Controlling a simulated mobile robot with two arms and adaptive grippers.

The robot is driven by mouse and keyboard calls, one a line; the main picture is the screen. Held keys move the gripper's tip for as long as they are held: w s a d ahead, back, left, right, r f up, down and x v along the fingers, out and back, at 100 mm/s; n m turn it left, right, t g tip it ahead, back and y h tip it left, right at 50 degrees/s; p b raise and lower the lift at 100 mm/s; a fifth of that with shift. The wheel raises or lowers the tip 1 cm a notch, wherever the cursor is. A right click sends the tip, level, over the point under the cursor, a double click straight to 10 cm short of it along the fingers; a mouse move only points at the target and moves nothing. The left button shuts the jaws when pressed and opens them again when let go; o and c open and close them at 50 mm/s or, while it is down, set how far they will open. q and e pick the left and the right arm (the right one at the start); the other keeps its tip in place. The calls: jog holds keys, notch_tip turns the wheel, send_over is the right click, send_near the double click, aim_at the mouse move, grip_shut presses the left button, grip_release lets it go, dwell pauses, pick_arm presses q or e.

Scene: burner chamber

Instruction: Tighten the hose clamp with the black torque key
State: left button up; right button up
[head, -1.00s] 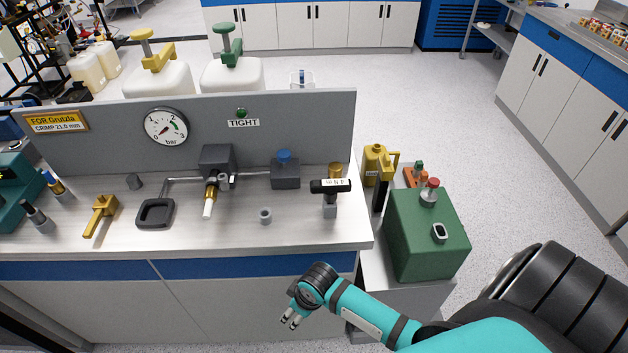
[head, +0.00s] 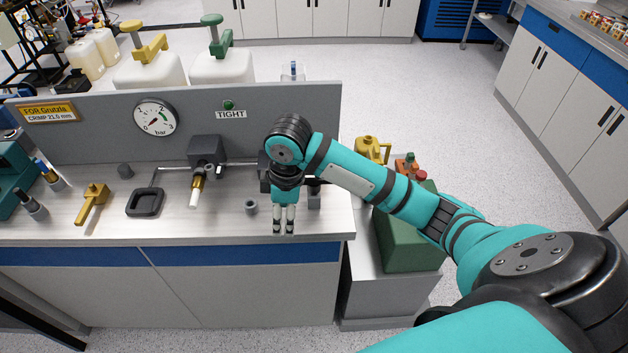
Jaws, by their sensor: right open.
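My right gripper (head: 283,228) points down in front of the bench top, its two fingers apart with nothing between them. The black torque key (head: 314,187) stands in a grey holder (head: 314,202) just right of the gripper; my wrist and forearm hide its T-handle and most of the rest. The hose fitting (head: 197,185), brass with a white end, sticks out of a dark grey block (head: 206,152) left of the gripper. The hose clamp is too small to make out there. My left gripper is not in view.
A small grey ring (head: 251,206) stands left of my gripper. A black square tray (head: 145,201) and a yellow tool (head: 93,203) lie further left. The back panel carries a gauge (head: 156,117) and a green lamp over a TIGHT label (head: 231,115). A green box (head: 408,245) is at right.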

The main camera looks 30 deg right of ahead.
jog(key=w+d+r, duration=0.4)
jog(key=d+r, duration=0.2)
jog(key=r, duration=0.1)
notch_tip(320, 180, up, 7)
jog(key=g, duration=0.1)
send_over(314, 186)
jog(key=shift+h, duration=0.4)
jog(key=f+p, duration=0.1)
jog(key=f, duration=0.3)
jog(key=f+p, duration=0.1)
jog(key=f, duration=0.3)
jog(key=w+f+p, duration=0.1)
jog(key=f, duration=0.2)
jog(key=shift+d+f, duration=0.25)
jog(key=shift+f, duration=0.15)
notch_tip(314, 186, down, 4)
jog(key=shift+d+f+p, duration=0.1)
jog(key=shift+d+p, duration=0.05)
jog(key=shift+p, duration=0.8)
jog(key=shift+f, duration=0.55)
jog(key=shift+w+r, duration=0.1)
grip_shut()
